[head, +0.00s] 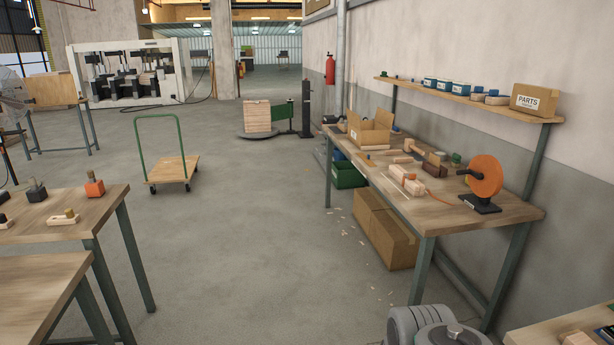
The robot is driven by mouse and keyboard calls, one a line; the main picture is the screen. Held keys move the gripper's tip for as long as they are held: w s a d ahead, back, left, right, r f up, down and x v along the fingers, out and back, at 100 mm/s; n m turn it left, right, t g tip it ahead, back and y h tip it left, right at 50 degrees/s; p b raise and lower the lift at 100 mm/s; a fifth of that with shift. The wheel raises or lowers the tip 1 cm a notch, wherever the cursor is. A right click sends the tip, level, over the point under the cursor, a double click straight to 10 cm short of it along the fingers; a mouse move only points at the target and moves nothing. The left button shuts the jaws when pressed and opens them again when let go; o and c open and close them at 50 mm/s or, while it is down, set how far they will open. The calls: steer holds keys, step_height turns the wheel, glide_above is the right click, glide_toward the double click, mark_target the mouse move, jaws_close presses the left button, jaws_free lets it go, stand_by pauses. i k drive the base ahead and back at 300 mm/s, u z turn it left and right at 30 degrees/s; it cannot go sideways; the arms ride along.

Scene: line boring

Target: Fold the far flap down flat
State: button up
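An open cardboard box (369,137) stands at the far end of the long wooden workbench on the right. Its flaps stick up and outward around the opening. The box is small at this distance, so I cannot tell the far flap's exact angle. My gripper is not in view. Grey rounded parts at the bottom edge, right of centre, look like my own arm. They are well apart from the box.
The workbench (442,215) also holds wooden pieces and an orange reel (485,176). Above it a shelf carries a PARTS box (535,99). A large carton (386,229) and a green crate (347,174) sit underneath. A green-handled cart (172,169) stands left; the middle floor is clear.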

mark_target(385, 118)
steer(key=u, duration=0.05)
steer(key=i, duration=2.55)
steer(key=z, duration=0.45)
steer(key=i, duration=0.9)
steer(key=u, duration=0.3)
steer(key=i, duration=1.25)
steer(key=u, duration=0.7)
steer(key=i, duration=1.65)
steer(key=z, duration=0.35)
